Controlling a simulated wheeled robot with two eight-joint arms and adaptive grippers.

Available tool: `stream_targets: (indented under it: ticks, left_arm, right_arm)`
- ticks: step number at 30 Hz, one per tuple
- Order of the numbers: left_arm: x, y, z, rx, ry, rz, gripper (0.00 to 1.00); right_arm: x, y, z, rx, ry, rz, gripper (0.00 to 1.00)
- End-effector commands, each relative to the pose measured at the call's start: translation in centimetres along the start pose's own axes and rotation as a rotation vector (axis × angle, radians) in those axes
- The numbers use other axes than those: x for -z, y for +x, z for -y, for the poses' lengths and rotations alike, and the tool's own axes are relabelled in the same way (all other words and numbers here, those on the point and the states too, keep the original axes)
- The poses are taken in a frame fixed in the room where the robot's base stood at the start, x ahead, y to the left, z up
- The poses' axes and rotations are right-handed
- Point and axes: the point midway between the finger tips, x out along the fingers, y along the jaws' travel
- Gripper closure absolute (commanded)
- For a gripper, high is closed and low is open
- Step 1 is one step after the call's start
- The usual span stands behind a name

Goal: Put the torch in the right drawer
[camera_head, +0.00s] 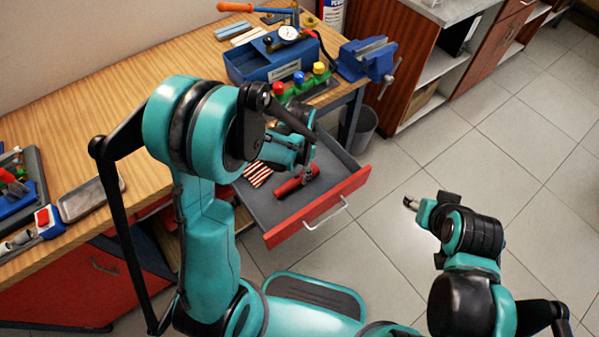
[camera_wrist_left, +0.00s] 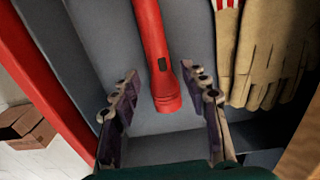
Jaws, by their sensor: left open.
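The red torch (camera_head: 290,185) lies in the open right drawer (camera_head: 340,192), which has a red front and a grey inside. It also shows in the left wrist view (camera_wrist_left: 157,50), lying flat on the drawer floor with one end between my fingers. My left gripper (camera_head: 309,173) is down at the drawer. In the left wrist view its two fingers (camera_wrist_left: 160,78) are open, one on each side of the torch end, with gaps to it. My right gripper (camera_head: 412,203) is out over the floor to the right; its jaws are too small to judge.
Beige gloves with red stripes (camera_wrist_left: 270,55) lie in the drawer beside the torch. The workbench (camera_head: 105,105) carries a blue toolbox (camera_head: 262,62), a gauge, coloured-cap items and a blue vise (camera_head: 368,58). A grey bin (camera_head: 366,125) stands behind the drawer. The tiled floor to the right is clear.

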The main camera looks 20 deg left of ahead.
Motion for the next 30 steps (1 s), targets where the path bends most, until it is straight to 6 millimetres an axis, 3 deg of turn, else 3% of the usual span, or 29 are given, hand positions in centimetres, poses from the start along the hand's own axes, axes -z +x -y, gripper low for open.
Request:
stream_targets:
  ticks: [3,9,19,30]
  left_arm:
    - [-0.1,-3.4,0.0,0.0,0.0,0.0,0.55]
    - [-0.1,-7.3,0.0,0.0,0.0,0.0,0.55]
    - [-0.7,-10.9,-0.2,0.019,-0.038,-0.031,0.55]
    - [-6.5,-19.2,-2.1,0.149,-0.369,-0.323,0.55]
  right_arm:
    - [0.9,-1.3,0.0,0.0,0.0,0.0,0.52]
    - [1.8,-2.5,0.0,0.0,0.0,0.0,0.52]
    - [2.1,-2.9,0.0,0.0,0.0,0.0,0.52]
    - [2.1,-2.9,0.0,0.0,0.0,0.0,0.52]
